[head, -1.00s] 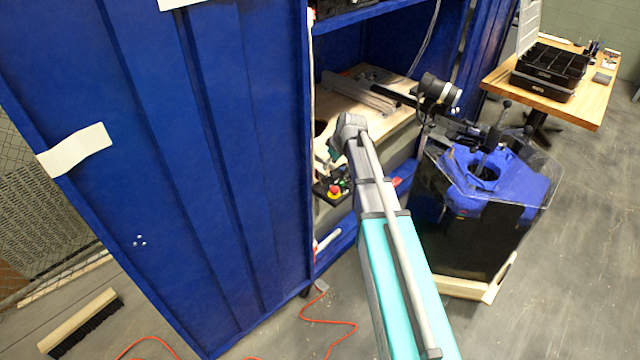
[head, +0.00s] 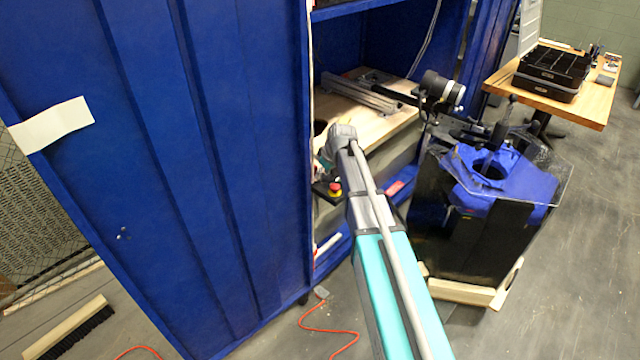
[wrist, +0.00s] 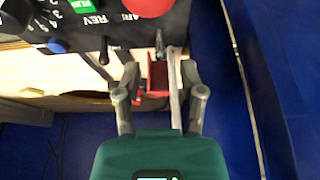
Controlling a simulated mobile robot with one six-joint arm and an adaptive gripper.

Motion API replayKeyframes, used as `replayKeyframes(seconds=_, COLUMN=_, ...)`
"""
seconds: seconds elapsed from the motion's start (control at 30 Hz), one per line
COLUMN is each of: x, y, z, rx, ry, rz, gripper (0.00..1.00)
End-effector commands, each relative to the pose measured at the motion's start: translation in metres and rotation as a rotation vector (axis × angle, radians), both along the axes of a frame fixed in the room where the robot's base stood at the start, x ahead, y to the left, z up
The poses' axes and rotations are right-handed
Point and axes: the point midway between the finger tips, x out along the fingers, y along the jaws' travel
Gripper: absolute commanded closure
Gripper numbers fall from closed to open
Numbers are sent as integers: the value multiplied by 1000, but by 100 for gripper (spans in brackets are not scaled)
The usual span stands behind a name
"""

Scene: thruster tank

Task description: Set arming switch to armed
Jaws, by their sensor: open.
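A dark control panel (wrist: 72,30) fills the top left of the wrist view, with a label partly reading "AR". A small metal toggle lever (wrist: 159,42) by that label looks like the arming switch. I cannot tell its set position. A red bracket-like part (wrist: 157,76) lies just below it. My gripper (wrist: 160,73) is open, its fingers on either side of the red part, with the toggle just beyond the tips. No contact with the toggle is visible. In the head view my arm hides most of the panel and gripper.
A red mushroom button (wrist: 150,5), a green button (wrist: 82,5) and a black lever (wrist: 104,50) sit near the toggle. The blue cabinet wall (head: 220,150) stands close left of my arm. A black and blue tank (head: 470,235) stands to the right.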

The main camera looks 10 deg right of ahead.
Motion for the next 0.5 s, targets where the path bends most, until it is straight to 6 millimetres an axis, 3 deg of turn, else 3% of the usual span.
replayKeyframes(seconds=0.2, x=6, y=4, z=-20, rx=0, ry=0, rz=0, gripper=49)
replayKeyframes(seconds=0.5, x=10, y=8, z=-32, rx=0, ry=0, rz=0, gripper=49)
